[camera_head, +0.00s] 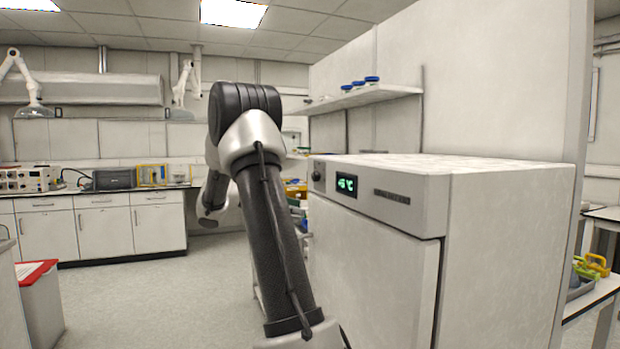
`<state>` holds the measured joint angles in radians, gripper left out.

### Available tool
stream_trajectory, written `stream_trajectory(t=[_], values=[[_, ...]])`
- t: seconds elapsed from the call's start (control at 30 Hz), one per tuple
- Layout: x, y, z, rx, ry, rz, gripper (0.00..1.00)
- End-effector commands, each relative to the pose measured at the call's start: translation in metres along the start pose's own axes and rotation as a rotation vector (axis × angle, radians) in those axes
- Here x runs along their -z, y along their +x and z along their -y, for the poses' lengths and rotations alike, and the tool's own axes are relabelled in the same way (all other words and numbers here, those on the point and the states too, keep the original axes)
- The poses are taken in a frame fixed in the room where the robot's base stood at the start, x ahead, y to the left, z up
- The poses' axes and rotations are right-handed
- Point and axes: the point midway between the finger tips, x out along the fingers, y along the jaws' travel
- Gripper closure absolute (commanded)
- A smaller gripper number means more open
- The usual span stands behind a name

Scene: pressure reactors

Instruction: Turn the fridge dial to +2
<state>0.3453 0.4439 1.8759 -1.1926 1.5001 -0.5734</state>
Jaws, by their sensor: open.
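The white fridge (380,265) stands at the right, with its front facing left. A dark round dial (318,177) sits at the left end of its upper front panel. Right of the dial, a small display (346,186) glows green. It seems to read +5 °C, but the digits are small. The mark on the dial is too small to read. My arm rises in front of the fridge's left side, bends at the top and goes down behind itself. My gripper is not in view; no fingertips show.
A shelf (362,97) with blue-capped jars (372,80) hangs above and behind the fridge. A bench with cabinets (105,225) runs along the back wall. A red-topped bin (40,300) stands at the lower left. The floor (150,295) between is clear.

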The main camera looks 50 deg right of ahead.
Motion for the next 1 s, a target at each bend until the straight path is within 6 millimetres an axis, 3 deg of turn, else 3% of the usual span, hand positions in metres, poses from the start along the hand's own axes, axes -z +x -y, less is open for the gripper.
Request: stream_trajectory(t=[0.03, 0.1, 0.2, 0.37, 0.8, 1.0], values=[[-0.017, -0.009, -0.020, -0.044, -0.044, 0.075, 0.49], [-0.049, -0.026, -0.040, -0.091, -0.094, 0.177, 0.49], [-0.079, -0.042, -0.051, -0.109, -0.179, 0.294, 0.49], [-0.086, -0.038, -0.048, -0.084, -0.254, 0.322, 0.49], [-0.104, 0.024, -0.056, -0.084, -0.256, 0.318, 0.49], [-0.106, 0.031, -0.057, -0.086, -0.255, 0.318, 0.49]])
